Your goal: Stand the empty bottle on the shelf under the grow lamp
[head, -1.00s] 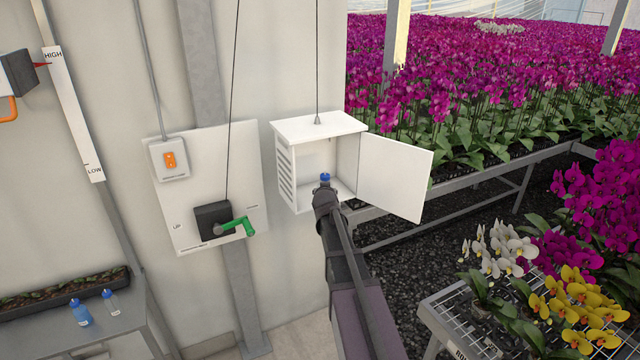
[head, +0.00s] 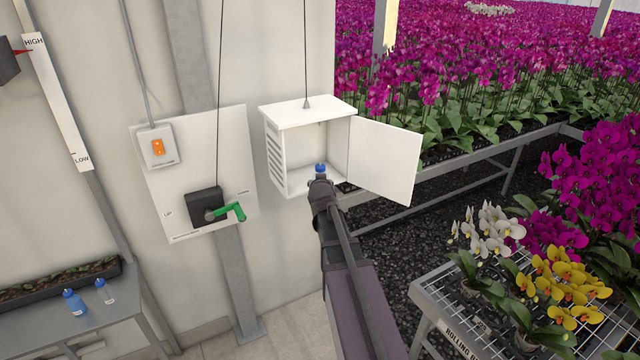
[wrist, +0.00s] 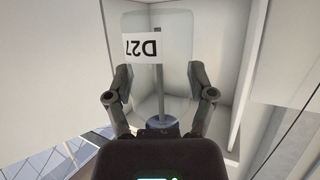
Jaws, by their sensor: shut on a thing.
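My gripper (wrist: 160,95) is shut on a clear bottle (wrist: 180,50) with a blue cap (wrist: 160,123) and a white label reading D27, upside down in the wrist view. No liquid shows in it, and a grey tube runs down its middle. In the head view my gripper (head: 320,182) is in front of the open white box (head: 275,158), and only the blue cap shows clearly above it. The bottle's body is hidden there. I cannot make out a grow lamp or a shelf under one for certain.
The box's door (head: 385,160) stands open to the right. A panel with a green crank (head: 232,210) is left of it. Orchids (head: 565,290) stand at right.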

